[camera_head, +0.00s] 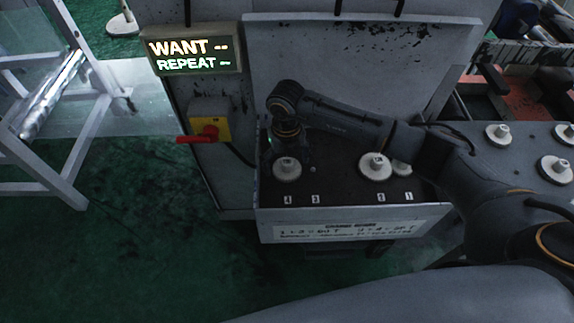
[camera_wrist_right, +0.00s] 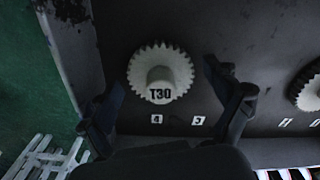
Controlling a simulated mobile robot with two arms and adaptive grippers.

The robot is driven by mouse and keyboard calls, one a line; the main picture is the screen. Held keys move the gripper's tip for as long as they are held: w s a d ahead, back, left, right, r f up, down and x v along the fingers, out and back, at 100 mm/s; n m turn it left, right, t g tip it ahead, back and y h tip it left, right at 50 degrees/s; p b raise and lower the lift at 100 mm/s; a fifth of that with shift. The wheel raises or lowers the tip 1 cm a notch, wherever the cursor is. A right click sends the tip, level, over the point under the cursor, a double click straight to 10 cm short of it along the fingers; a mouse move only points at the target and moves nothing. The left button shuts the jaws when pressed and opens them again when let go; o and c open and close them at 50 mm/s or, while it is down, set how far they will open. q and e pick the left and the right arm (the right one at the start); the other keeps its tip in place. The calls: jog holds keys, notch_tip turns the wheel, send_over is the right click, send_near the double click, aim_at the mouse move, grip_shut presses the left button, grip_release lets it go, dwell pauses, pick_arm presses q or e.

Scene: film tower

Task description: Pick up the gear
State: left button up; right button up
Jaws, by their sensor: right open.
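A white toothed gear (camera_wrist_right: 160,75) marked T30 with a raised hub lies on the dark shelf, above the labels 4 and 3 in the right wrist view. It also shows in the head view (camera_head: 287,170) at the shelf's left end. My right gripper (camera_wrist_right: 164,82) is open, with one finger on each side of the gear and gaps between fingers and teeth. In the head view, my right gripper (camera_head: 284,150) hangs just over this gear and partly hides it. Another white gear (camera_head: 376,167) sits farther right, partly covering a further white piece (camera_head: 402,169). My left gripper is out of view.
The shelf (camera_head: 335,185) has a raised back panel (camera_head: 350,60) and a front lip. A yellow box with a red switch (camera_head: 209,130) and a lit sign reading WANT and REPEAT (camera_head: 192,49) are at left. More white gears (camera_head: 498,134) stand at right.

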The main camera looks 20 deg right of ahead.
jog(key=c, duration=1.3)
